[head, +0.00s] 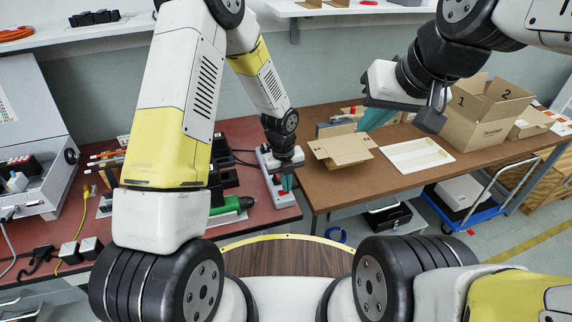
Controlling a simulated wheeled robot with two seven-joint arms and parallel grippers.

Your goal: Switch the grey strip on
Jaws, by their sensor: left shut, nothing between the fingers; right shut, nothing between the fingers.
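The grey strip (264,160) lies lengthwise near the right edge of the red-topped bench, with dark sockets along it. My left gripper (287,184) points down at the strip's near half, its teal fingers shut and empty. The gripper hides part of the strip, and I cannot tell whether the fingertips touch it. My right gripper (374,118) is shut and empty above the brown table, away from the strip.
A green-handled tool (232,205) lies left of the strip. An open cardboard box (342,149), a white tray (417,159) and a larger box (480,117) stand on the brown table. A narrow gap separates the two tables.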

